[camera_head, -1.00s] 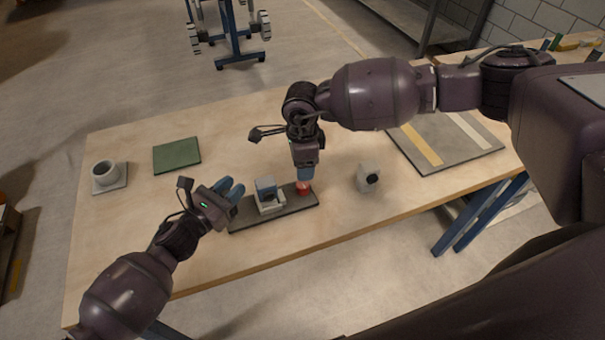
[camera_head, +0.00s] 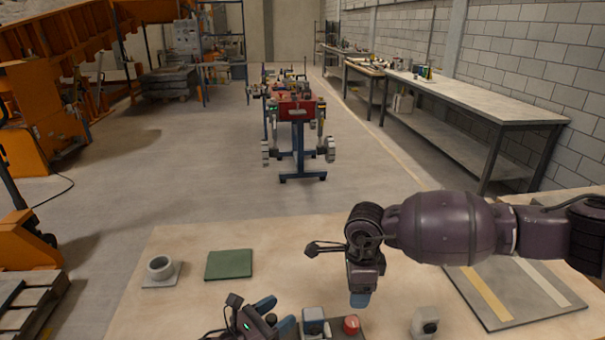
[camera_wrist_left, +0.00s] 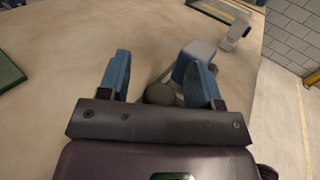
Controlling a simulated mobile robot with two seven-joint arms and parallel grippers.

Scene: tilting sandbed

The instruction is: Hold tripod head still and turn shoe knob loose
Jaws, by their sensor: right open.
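The tripod head, a small grey-and-blue block (camera_head: 313,322), stands on a dark base at the bottom edge of the head view. A red knob (camera_head: 351,325) sits just right of it. My left gripper (camera_head: 275,314) is left of the block, fingers spread. In the left wrist view the left gripper (camera_wrist_left: 160,80) is open, with a dark round part (camera_wrist_left: 160,94) low between its fingers. The grey block (camera_wrist_left: 200,48) shows behind its right finger; contact cannot be told. My right gripper (camera_head: 360,299) points down just above the knob, open, with a small gap showing.
A white device with a dark round face (camera_head: 424,322) stands to the right. A green mat (camera_head: 229,264) and a grey cup (camera_head: 160,267) on a small plate are at the left. A grey striped board (camera_head: 515,290) lies at the right.

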